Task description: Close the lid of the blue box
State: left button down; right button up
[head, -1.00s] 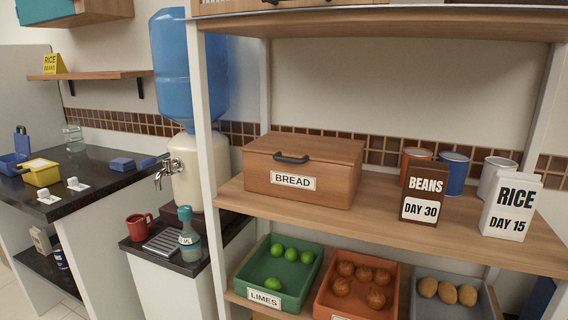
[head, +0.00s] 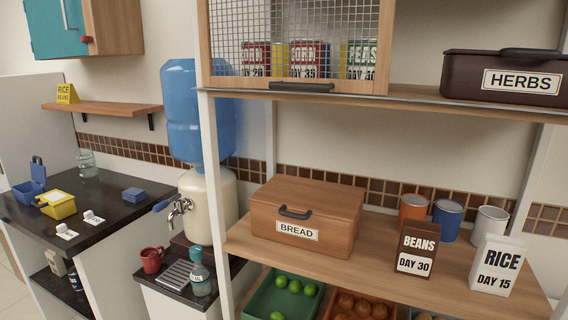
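A small blue box (head: 27,192) stands at the far left of the dark counter. Its blue lid (head: 38,169) stands raised at the back, so the box is open. A yellow box (head: 58,206) with a pale patch on top sits close beside it on the right and partly overlaps it in the view. Neither of my grippers shows in the head view.
A dark counter (head: 108,208) holds a blue block (head: 134,195), two white tags and a glass jar (head: 87,163). A water dispenser (head: 207,200) stands right of it. A shelf (head: 400,255) with a bread box (head: 306,216) fills the right side.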

aim_at(38, 172)
jog(key=u, duration=1.45)
jog(key=i+j+u, duration=0.15)
jog(key=i, duration=0.2)
jog(key=i+j+u, duration=0.15)
jog(key=i, duration=0.25)
